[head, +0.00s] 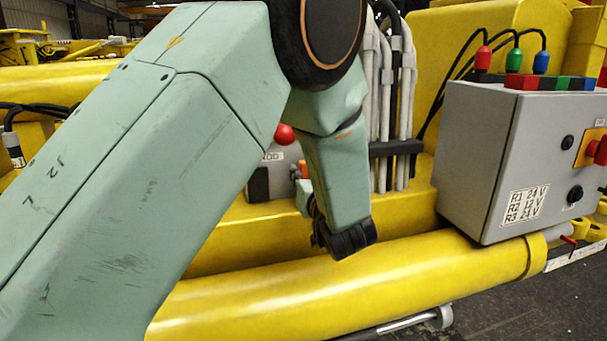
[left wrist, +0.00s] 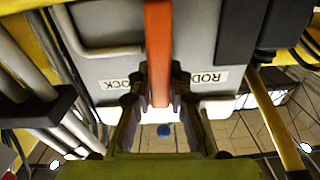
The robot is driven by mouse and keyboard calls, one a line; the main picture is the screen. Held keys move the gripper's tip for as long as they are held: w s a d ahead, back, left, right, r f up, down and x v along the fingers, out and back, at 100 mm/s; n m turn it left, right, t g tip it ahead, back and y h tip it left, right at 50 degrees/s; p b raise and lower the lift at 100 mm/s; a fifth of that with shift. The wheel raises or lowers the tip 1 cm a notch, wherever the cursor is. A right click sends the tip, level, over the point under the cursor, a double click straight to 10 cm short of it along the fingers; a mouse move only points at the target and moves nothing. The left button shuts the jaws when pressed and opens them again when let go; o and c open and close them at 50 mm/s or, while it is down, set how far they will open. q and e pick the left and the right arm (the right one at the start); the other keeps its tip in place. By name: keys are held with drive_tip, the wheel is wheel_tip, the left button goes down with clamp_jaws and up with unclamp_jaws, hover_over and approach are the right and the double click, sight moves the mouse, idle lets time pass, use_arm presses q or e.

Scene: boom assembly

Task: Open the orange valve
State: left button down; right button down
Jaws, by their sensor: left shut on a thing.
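The orange valve handle (left wrist: 158,45) shows in the left wrist view as a flat orange bar in front of a grey box. My left gripper (left wrist: 159,92) is shut on the orange handle, with a dark finger on each side of the bar. In the head view, a small bit of orange (head: 303,169) shows beside my left wrist. The left gripper's fingers are mostly hidden there behind my green arm. The right gripper is in neither view.
The grey box (left wrist: 105,70) carries ROD and partly hidden OCK labels. A red knob (head: 284,134) is above it. Grey pipes (head: 385,100) stand right of my wrist. A grey control box (head: 480,150) is further right. A thick yellow tube (head: 350,290) runs below.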

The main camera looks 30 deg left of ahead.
use_arm(q)
drive_tip(key=shift+s+n+b, duration=0.1)
drive_tip(key=shift+n+b, duration=0.3)
drive_tip(key=shift+n, duration=0.1)
drive_tip(key=c, duration=1.7)
unclamp_jaws()
drive_tip(key=o, duration=0.5)
drive_tip(key=shift+a, duration=0.2)
drive_tip(key=shift+d, duration=0.1)
